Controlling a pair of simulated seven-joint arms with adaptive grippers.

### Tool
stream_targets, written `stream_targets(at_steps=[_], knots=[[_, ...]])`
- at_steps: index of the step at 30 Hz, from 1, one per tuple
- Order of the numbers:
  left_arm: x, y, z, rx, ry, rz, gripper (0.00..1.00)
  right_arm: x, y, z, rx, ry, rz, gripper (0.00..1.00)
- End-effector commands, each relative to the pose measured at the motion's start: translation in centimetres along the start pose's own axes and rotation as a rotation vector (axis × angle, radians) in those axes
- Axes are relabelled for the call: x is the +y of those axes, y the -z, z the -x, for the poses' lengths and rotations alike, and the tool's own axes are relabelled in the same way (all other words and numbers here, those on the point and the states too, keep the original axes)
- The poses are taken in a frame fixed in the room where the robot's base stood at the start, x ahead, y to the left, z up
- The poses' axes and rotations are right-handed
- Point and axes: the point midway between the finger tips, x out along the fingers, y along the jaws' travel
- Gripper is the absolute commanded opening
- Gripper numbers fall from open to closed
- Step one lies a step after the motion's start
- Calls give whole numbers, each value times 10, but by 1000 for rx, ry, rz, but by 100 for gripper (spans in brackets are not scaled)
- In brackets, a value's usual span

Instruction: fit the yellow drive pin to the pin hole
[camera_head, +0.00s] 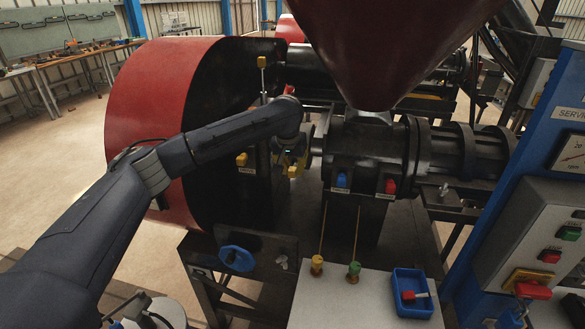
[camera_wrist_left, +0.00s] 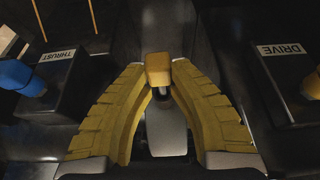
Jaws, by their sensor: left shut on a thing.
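My left gripper (camera_head: 292,168) reaches in beside the black press body, right of the large red wheel. In the left wrist view its yellow fingers (camera_wrist_left: 158,88) are closed around a yellow block-shaped head (camera_wrist_left: 158,68), which looks like that of the yellow drive pin. The pin's lower part is hidden. A grey block shows between the fingers below the head. A black block with a DRIVE label (camera_wrist_left: 283,50) stands to the right in that view. In the head view a yellow piece (camera_head: 242,159) shows above the DRIVE label. I cannot make out the pin hole. My right gripper is not in view.
A blue knob (camera_head: 341,180) and a red knob (camera_head: 390,186) sit on the press front. The large red wheel (camera_head: 165,110) is close to my left arm. A blue tray (camera_head: 412,292) lies on the pale table, and a control box (camera_head: 535,245) stands at right.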

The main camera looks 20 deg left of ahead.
Motion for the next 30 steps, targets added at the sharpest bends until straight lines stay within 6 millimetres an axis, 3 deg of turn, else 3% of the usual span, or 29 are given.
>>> stream_targets(at_steps=[29, 30], knots=[[0, 12, -4, 1, 0, 0, 0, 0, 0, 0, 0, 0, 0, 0], [0, 12, -4, 1, 0, 0, 23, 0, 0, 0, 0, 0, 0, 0]])
